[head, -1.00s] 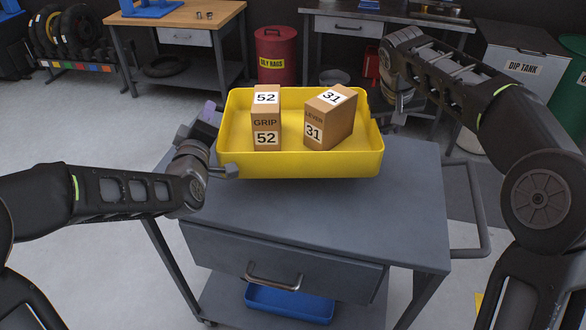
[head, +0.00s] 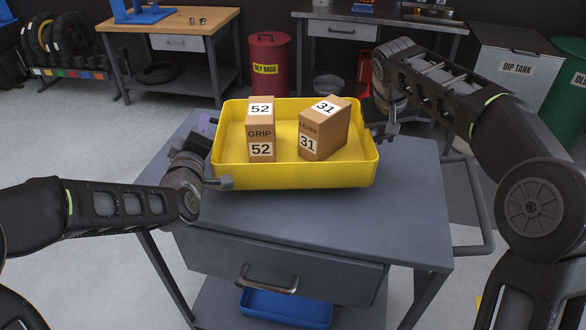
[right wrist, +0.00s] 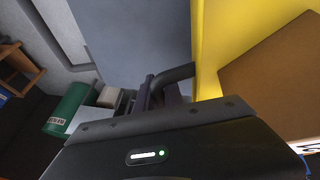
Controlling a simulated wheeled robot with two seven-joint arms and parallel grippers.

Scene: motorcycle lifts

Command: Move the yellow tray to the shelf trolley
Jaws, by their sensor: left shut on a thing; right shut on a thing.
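The yellow tray (head: 290,176) is upright and roughly level over the grey drawer trolley's top (head: 330,220). I cannot tell whether its base touches that top. My left gripper (head: 208,152) is shut on the tray's left end. My right gripper (head: 381,128) is shut on its right end, partly hidden behind the wall. In the right wrist view, the tray's yellow wall (right wrist: 235,40) is beside my right gripper's fingers (right wrist: 168,85).
The trolley has a front drawer handle (head: 267,282), a side push handle (head: 482,205) and a blue bin (head: 287,307) on its lower shelf. Behind stand a red oily-rags drum (head: 268,68), a wooden bench (head: 172,20), a metal bench and a dip tank (head: 520,65).

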